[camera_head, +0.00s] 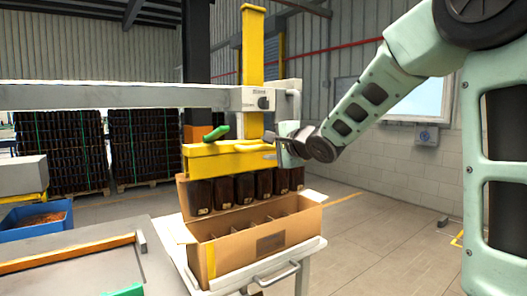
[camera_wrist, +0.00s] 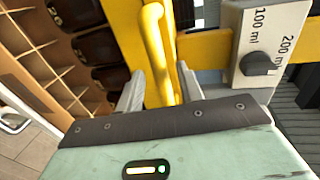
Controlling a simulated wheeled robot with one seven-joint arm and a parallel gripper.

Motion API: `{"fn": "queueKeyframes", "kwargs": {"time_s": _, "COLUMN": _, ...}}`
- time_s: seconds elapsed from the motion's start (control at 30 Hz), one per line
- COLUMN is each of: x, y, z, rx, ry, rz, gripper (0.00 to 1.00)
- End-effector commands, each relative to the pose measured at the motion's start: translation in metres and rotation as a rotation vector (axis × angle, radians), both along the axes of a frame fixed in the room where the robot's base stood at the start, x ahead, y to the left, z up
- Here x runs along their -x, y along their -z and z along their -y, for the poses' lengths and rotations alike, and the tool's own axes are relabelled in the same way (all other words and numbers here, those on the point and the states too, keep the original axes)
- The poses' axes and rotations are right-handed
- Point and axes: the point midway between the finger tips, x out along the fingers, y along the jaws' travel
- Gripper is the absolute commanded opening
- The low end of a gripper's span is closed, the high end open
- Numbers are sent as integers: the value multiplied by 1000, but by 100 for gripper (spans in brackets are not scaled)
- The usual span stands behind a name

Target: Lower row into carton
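A row of dark amber bottles (camera_head: 222,191) hangs under a yellow lifting head (camera_head: 225,162) over the rear part of an open carton (camera_head: 268,249); I cannot tell how far their lower ends reach in. The wrist view shows the bottles (camera_wrist: 97,47) beside empty divider cells of the carton (camera_wrist: 35,68). A yellow tube handle (camera_wrist: 157,45) runs between the two fingers of my gripper (camera_wrist: 158,80), one finger on each side. Whether the fingers press on it is unclear. In the head view my gripper (camera_head: 284,152) is at the head's right end.
The carton stands on a white trolley (camera_head: 285,268). A yellow column (camera_head: 252,60) and grey beam (camera_head: 120,95) rise above. A knob (camera_wrist: 257,65) marked 100 ml and 200 ml is close right of my gripper.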

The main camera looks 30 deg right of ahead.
Motion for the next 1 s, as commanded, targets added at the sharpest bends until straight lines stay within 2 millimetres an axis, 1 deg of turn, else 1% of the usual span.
{"fn": "queueKeyframes", "kwargs": {"time_s": 0.03, "x": -8, "y": 3, "z": -1, "rx": -1, "ry": -2, "rz": -2, "gripper": 37}}
{"fn": "queueKeyframes", "kwargs": {"time_s": 0.1, "x": -17, "y": 4, "z": -1, "rx": -1, "ry": -2, "rz": -2, "gripper": 37}}
{"fn": "queueKeyframes", "kwargs": {"time_s": 0.2, "x": -25, "y": 6, "z": -1, "rx": 0, "ry": -1, "rz": -2, "gripper": 37}}
{"fn": "queueKeyframes", "kwargs": {"time_s": 0.33, "x": -30, "y": 6, "z": -1, "rx": 0, "ry": 0, "rz": -1, "gripper": 37}}
{"fn": "queueKeyframes", "kwargs": {"time_s": 0.57, "x": -30, "y": 6, "z": -1, "rx": 1, "ry": 0, "rz": -1, "gripper": 37}}
{"fn": "queueKeyframes", "kwargs": {"time_s": 0.6, "x": -30, "y": 6, "z": -1, "rx": 1, "ry": 0, "rz": -1, "gripper": 32}}
{"fn": "queueKeyframes", "kwargs": {"time_s": 0.67, "x": -30, "y": 6, "z": -1, "rx": 1, "ry": 0, "rz": -1, "gripper": 15}}
{"fn": "queueKeyframes", "kwargs": {"time_s": 0.7, "x": -30, "y": 6, "z": -1, "rx": 1, "ry": 0, "rz": -1, "gripper": 4}}
{"fn": "queueKeyframes", "kwargs": {"time_s": 0.73, "x": -30, "y": 6, "z": -1, "rx": 1, "ry": 0, "rz": -1, "gripper": 0}}
{"fn": "queueKeyframes", "kwargs": {"time_s": 0.87, "x": -30, "y": 7, "z": -1, "rx": 1, "ry": 0, "rz": -1, "gripper": 0}}
{"fn": "queueKeyframes", "kwargs": {"time_s": 1.0, "x": -30, "y": 17, "z": -1, "rx": 1, "ry": 0, "rz": -3, "gripper": 0}}
